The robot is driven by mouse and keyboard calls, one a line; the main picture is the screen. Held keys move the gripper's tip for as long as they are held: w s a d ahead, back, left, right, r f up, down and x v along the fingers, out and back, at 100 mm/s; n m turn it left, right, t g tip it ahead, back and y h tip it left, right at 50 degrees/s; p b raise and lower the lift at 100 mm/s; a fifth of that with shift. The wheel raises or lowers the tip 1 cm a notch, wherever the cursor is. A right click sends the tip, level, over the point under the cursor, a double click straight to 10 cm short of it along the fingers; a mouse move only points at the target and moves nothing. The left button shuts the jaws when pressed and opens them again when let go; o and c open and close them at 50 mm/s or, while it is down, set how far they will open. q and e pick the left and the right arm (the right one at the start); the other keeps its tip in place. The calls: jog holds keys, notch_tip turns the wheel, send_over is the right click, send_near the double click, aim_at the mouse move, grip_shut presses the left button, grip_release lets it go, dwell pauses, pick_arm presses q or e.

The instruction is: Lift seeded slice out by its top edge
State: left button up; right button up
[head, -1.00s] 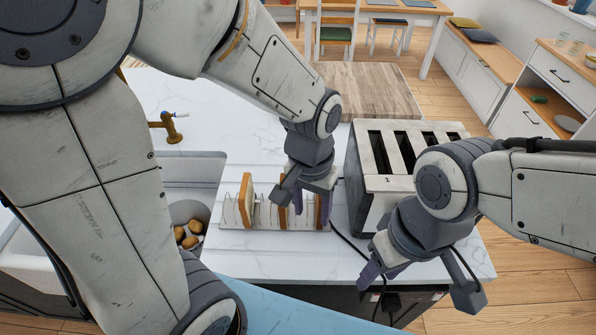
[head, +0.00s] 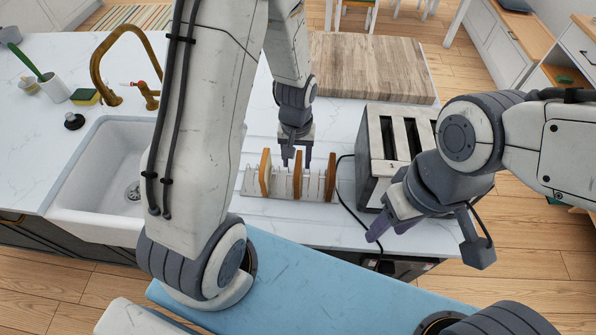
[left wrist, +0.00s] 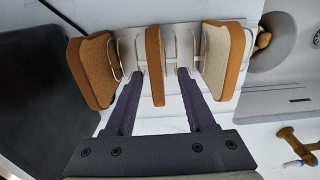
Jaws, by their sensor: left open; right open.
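A wire rack (head: 250,181) holds three upright bread slices: left (head: 265,172), middle (head: 298,174) and right (head: 330,177). In the left wrist view their order is reversed. There, the pale-faced slice (left wrist: 215,58) is at right, a browner-faced slice (left wrist: 95,70) is at left, and the middle slice (left wrist: 154,65) shows mainly its crust edge. I cannot tell surely which slice is seeded. My left gripper (head: 297,161) points down over the middle slice, open, with one finger on each side of it. My right gripper (head: 425,240) is open and empty, in front of the toaster.
A toaster (head: 378,185) stands right of the rack, its dark cord (head: 345,215) on the counter between them. A wooden board (head: 370,65) lies behind. A sink (head: 100,185) with a brass tap (head: 105,60) is at left. Bare white counter lies in front of the rack.

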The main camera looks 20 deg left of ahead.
pick_arm(q)
jog(key=f, duration=0.1)
jog(key=f+p, duration=0.1)
jog(key=f, duration=0.1)
jog(key=shift+s+d, duration=0.1)
jog(key=shift+d, duration=0.1)
jog(key=shift+f, duration=0.45)
grip_shut()
